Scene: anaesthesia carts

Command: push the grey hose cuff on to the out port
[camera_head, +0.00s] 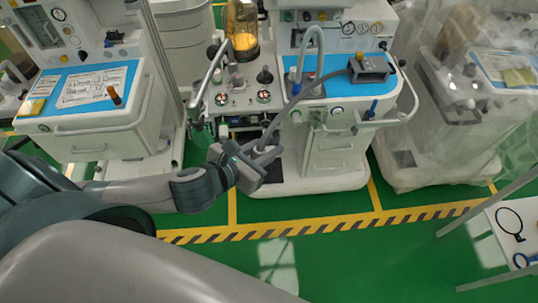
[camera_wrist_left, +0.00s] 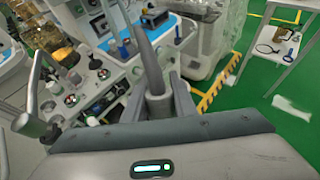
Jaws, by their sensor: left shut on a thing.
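My left gripper (camera_head: 262,160) is in front of the middle anaesthesia cart, shut on the grey hose cuff (camera_wrist_left: 158,100). In the left wrist view the cuff sits between the two fingers (camera_wrist_left: 160,105). The dark grey hose (camera_head: 300,94) rises from the cuff to a dark grey block (camera_head: 370,69) on the cart's blue top. It also shows in the left wrist view (camera_wrist_left: 146,55). The cuff is apart from the cart front. I cannot tell which fitting is the out port. My right gripper is out of view.
The middle cart (camera_head: 335,160) has an amber canister (camera_head: 243,30), a curved light pipe and knobs near the hose. Another cart (camera_head: 90,95) stands left; a plastic-covered one (camera_head: 455,110) stands right. A white table (camera_head: 515,225) is at lower right. Green floor in front is clear.

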